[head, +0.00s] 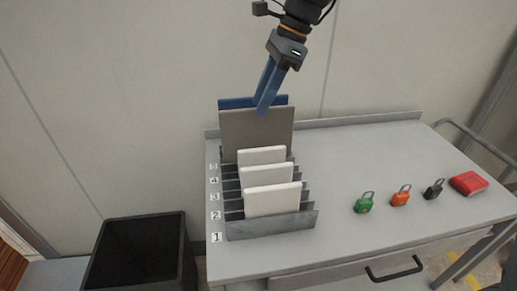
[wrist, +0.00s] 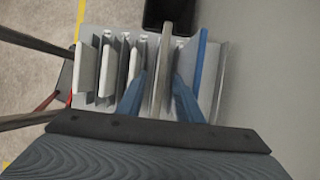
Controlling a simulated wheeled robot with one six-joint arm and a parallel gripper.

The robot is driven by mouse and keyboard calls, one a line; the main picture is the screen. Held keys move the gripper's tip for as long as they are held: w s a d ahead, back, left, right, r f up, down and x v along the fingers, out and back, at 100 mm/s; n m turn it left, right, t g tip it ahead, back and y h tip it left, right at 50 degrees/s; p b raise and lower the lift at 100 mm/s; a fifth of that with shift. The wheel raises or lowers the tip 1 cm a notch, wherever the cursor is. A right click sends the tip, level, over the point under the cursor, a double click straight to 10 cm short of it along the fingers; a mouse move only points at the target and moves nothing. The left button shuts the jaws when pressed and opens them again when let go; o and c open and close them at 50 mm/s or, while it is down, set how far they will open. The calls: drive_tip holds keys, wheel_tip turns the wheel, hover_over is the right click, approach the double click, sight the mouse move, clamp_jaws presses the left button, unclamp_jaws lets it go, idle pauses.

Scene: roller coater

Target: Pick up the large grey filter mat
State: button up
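The large grey filter mat (head: 257,130) stands upright in a slot near the back of the grey rack (head: 270,227), in front of a large blue mat (head: 238,102). The blue mat (wrist: 197,65) is close beyond the right finger. The mat's lower part is hidden by the rack and white mats.
Three smaller white mats, the front one (head: 272,200) nearest, stand in the front slots. Green (head: 364,204), orange (head: 400,197) and black (head: 433,190) padlocks and a red box (head: 468,184) lie right on the table (head: 340,175). A black bin (head: 140,255) stands left.

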sight(252, 127)
drive_tip(key=shift+p+x, duration=1.1)
drive_tip(key=shift+x, duration=3)
drive_tip(key=shift+w+d, duration=0.15)
drive_tip(key=shift+d, duration=0.05)
drive_tip(key=shift+f, duration=0.3)
clamp_jaws()
